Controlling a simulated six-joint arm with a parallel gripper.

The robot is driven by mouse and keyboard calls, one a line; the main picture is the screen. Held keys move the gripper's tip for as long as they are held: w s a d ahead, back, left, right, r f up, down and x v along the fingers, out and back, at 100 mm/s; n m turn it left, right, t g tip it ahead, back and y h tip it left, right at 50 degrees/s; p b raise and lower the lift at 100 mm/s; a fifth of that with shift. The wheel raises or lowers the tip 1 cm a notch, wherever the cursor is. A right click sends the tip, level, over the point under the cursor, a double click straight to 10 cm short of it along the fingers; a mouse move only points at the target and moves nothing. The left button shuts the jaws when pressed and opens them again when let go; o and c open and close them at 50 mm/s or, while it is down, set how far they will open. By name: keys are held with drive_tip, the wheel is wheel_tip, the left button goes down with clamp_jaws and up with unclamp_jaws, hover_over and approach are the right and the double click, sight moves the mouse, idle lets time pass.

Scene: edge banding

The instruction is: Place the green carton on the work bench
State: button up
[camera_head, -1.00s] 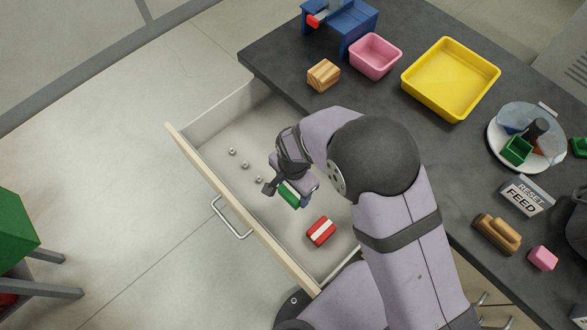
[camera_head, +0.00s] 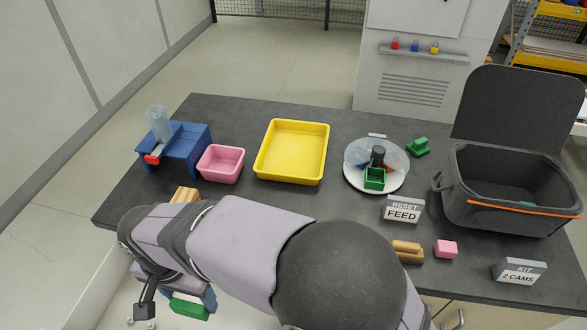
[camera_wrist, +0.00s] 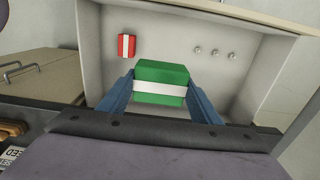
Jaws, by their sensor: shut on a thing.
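The green carton (camera_wrist: 163,76) has a white band across it in the wrist view. My gripper (camera_wrist: 161,92) is shut on it, with one blue finger on each side. The carton is held above the open drawer (camera_wrist: 178,58). In the head view my gripper (camera_head: 188,302) is at the lower left with the green carton (camera_head: 190,308) in it, in front of the bench's near edge. The dark grey work bench (camera_head: 240,110) fills the middle of the head view. My arm hides part of its near left side.
A blue stand (camera_head: 185,145), pink bin (camera_head: 221,163), yellow tray (camera_head: 293,152), white carousel (camera_head: 360,180), dark case (camera_head: 510,185) and signs occupy the bench. A wooden block (camera_head: 186,194) is near the left edge. A red-and-white carton (camera_wrist: 127,46) lies in the drawer.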

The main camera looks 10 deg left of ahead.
wheel_tip(320, 180, up, 9)
drive_tip(key=shift+f, duration=0.2)
drive_tip(key=w+d+p, duration=0.2)
drive_tip(key=w+p, duration=0.1)
drive_tip(key=w, duration=1.2)
drive_tip(key=w+d+p, duration=0.2)
drive_tip(key=w+p, duration=0.1)
drive_tip(key=w, duration=1.3)
drive_tip(key=shift+s+a+f+p, duration=0.1)
drive_tip(key=shift+f+p, duration=0.35)
drive_tip(key=shift+f, duration=2.05)
drive_tip(key=shift+s+a+f+p, duration=0.1)
drive_tip(key=shift+f+p, duration=0.35)
drive_tip(key=shift+f, duration=2)
drive_tip(key=shift+s+a+f+p, duration=0.1)
drive_tip(key=shift+f+p, duration=0.35)
drive_tip(key=shift+f, duration=2.05)
drive_tip(key=shift+f, duration=0.15)
drive_tip(key=o, duration=1.1)
